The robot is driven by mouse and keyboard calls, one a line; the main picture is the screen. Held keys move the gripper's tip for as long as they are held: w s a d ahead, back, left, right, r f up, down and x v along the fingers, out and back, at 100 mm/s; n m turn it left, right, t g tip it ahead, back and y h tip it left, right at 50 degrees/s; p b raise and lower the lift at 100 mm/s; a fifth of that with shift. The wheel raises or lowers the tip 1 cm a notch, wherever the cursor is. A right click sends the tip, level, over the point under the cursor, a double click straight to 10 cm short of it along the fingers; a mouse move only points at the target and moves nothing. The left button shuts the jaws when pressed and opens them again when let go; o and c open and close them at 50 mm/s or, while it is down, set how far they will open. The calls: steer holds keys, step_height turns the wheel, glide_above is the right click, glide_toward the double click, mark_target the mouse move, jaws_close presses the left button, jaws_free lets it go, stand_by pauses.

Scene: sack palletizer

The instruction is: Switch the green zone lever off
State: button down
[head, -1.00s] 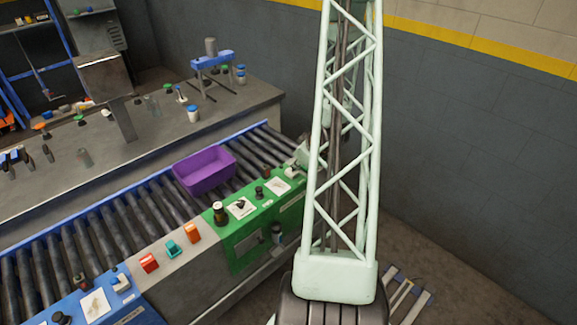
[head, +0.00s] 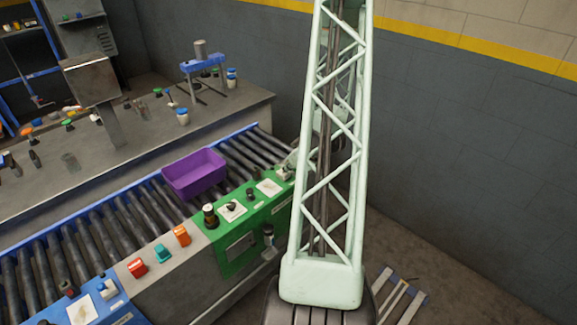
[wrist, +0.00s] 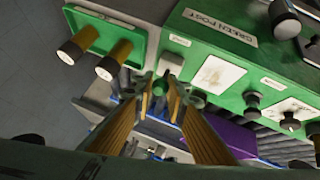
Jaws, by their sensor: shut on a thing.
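My gripper (wrist: 161,98) shows in the wrist view, with its two yellow fingers close together at the near edge of the green post. It is shut on a small green-tipped piece (wrist: 161,84), which seems to be the green zone lever; the fingers hide most of it. The green post (wrist: 222,55) carries a "GREEN POST" label, white plates and dark knobs. In the head view the green panel (head: 240,247) stands beside the conveyor, and the mast of my arm hides its right end. I cannot make out the lever's position.
A purple bin (head: 195,175) sits on the roller conveyor (head: 105,228). Red (head: 138,268), teal (head: 161,251) and orange (head: 182,236) buttons lie left of the green panel. In the wrist view, two yellow-and-black cylinders (wrist: 78,45) stick out from a green plate near the post.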

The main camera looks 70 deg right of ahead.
steer(key=c, duration=2.6)
jaws_free()
steer(key=shift+s, duration=0.1)
steer(key=v, duration=1.2)
steer(key=shift+r, duration=0.1)
